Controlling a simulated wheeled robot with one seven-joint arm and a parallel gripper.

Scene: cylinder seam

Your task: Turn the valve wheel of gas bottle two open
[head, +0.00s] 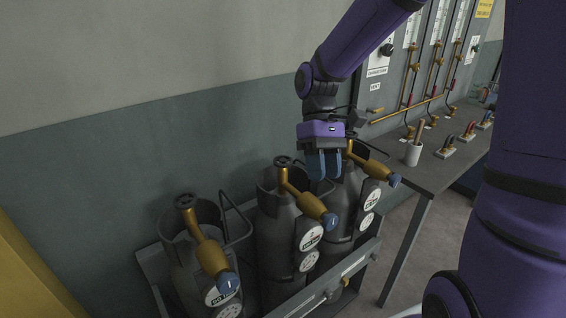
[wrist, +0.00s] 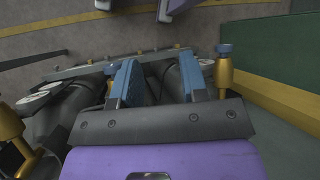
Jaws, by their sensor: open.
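Three dark grey gas bottles stand in a row. My gripper (head: 324,166) hangs fingers down, open and empty, between the tops of the middle and right bottles.
The right bottle (head: 342,215) stands close beside my gripper. A metal rack rail (head: 335,284) runs along the front. A bench (head: 440,172) with gauges and a cup (head: 413,153) is at the right.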

